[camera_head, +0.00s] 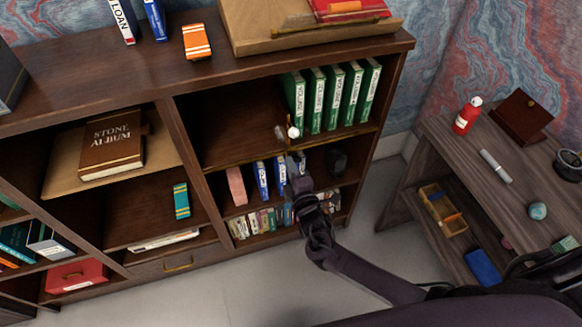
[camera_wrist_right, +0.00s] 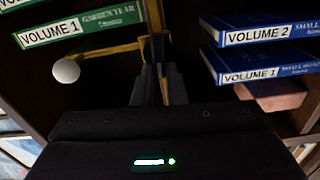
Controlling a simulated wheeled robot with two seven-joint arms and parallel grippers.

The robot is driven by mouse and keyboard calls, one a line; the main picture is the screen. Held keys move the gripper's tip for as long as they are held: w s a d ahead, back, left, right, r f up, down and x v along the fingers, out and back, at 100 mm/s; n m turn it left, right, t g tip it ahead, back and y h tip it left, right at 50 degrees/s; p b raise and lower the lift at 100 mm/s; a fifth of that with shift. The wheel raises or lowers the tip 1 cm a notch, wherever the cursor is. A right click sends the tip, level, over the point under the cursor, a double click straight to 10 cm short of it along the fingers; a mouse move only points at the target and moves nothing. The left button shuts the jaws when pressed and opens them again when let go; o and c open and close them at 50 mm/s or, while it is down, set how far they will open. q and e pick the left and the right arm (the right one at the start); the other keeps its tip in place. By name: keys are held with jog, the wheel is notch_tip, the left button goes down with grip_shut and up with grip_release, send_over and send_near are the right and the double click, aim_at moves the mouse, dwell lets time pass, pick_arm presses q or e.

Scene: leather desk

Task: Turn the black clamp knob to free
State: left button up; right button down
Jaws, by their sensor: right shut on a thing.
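My right gripper (camera_head: 297,163) reaches to the front edge of the bookcase's middle shelf, below the green volumes. In the right wrist view its dark fingers (camera_wrist_right: 154,70) are closed together at a brass bar (camera_wrist_right: 113,51), shut on a small part there. The black clamp knob does not stand out from the dark fingers, which seem to cover it. A white ball (camera_wrist_right: 66,71) on a brass rod is just left of the fingertips. It also shows in the head view (camera_head: 293,132), just above the gripper. My left gripper is not in view.
Green volumes (camera_head: 333,97) stand above the gripper. Blue volumes (camera_head: 261,179) and a pink block (camera_head: 237,186) stand to its left, and a dark object (camera_head: 337,160) to its right. A wooden desk (camera_head: 455,150) is at the right, with clear floor (camera_head: 385,190) between.

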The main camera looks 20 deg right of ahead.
jog(key=c, duration=1.5)
grip_release()
jog(key=shift+o, duration=0.2)
jog(key=shift+s, duration=0.15)
jog(key=s, duration=0.7)
jog(key=shift+s, duration=0.3)
jog(key=shift+d+f, duration=0.1)
jog(key=shift+d, duration=0.05)
jog(key=s+d+f+m+g, duration=0.2)
jog(key=s+f+g, duration=0.15)
jog(key=f, duration=0.45)
jog(key=s+d+f+m+g+h, duration=0.1)
jog(key=s+d+f+m+g, duration=0.15)
jog(key=s+f, duration=0.45)
jog(key=s+d+f+m+g, duration=0.2)
jog(key=s+f+m, duration=0.1)
jog(key=f, duration=0.7)
jog(key=s+f+m+g, duration=0.2)
jog(key=s+f+g, duration=0.1)
jog(key=s, duration=0.6)
jog(key=s+f+m+g, duration=0.3)
jog(key=s+f, duration=0.2)
jog(key=s, duration=0.4)
jog(key=s+f+m+g, duration=0.2)
jog(key=s+f, duration=0.3)
jog(key=s, duration=0.4)
jog(key=shift+g, duration=0.5)
